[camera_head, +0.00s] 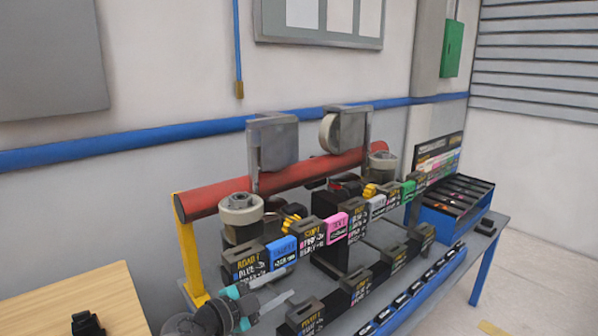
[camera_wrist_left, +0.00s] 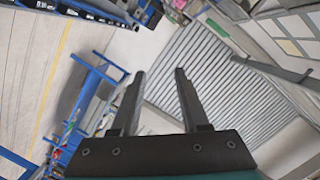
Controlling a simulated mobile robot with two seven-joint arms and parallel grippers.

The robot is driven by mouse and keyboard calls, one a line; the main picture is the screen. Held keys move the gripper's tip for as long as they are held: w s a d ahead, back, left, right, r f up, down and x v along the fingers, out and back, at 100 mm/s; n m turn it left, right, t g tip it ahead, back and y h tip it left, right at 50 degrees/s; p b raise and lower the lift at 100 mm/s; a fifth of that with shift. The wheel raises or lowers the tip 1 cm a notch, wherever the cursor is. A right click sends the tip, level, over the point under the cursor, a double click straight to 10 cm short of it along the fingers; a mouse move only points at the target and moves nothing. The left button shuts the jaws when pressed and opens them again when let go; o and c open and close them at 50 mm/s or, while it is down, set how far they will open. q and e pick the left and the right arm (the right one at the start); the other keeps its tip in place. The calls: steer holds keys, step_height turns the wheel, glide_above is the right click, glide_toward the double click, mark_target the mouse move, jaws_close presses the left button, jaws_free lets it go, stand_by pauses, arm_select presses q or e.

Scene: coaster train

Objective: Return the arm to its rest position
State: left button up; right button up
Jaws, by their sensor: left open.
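My left gripper (camera_head: 283,287) is at the lower middle of the head view, low at the front left of the workbench. Its two grey fingers point right and are spread apart with nothing between them. In the left wrist view the fingers (camera_wrist_left: 158,92) also stand apart and empty, with the floor and a slatted shutter behind them. A blue card (camera_head: 281,252) and a dark card holder (camera_head: 245,265) stand just behind the gripper; contact cannot be told. My right gripper does not show.
A dark holder (camera_head: 305,316) stands close in front of the fingers. A red roller (camera_head: 290,180) spans the bench behind. A blue tray (camera_head: 450,212) sits at the right end. A wooden table (camera_head: 75,300) is at lower left. Open floor (camera_head: 540,275) lies to the right.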

arm_select(q)
steer(key=s+a+f+n+t+y, duration=0.2)
steer(key=s+a+f+n+y, duration=0.2)
steer(key=s+a+n+y, duration=1.05)
steer(key=s+d+f+n+g+h, duration=0.15)
steer(key=s+f+g, duration=0.3)
steer(key=s, duration=0.65)
steer(key=s+d+f+n+g+h, duration=0.1)
steer(key=s+d+f+g+h, duration=0.15)
steer(key=s+g, duration=0.55)
steer(key=s+a+f+b, duration=0.1)
steer(key=s+f+b, duration=0.1)
steer(key=f, duration=1.2)
steer(key=s+f+b, duration=0.2)
steer(key=f+b, duration=0.1)
steer(key=f, duration=1)
steer(key=s+a+f+b, duration=0.2)
steer(key=s+f+b, duration=0.2)
steer(key=s+f, duration=1.1)
step_height(320, 180, down, 4)
steer(key=shift+s+a+r+m+y, duration=0.1)
steer(key=shift+s+a+m+y, duration=0.15)
steer(key=shift+a+m+y, duration=0.1)
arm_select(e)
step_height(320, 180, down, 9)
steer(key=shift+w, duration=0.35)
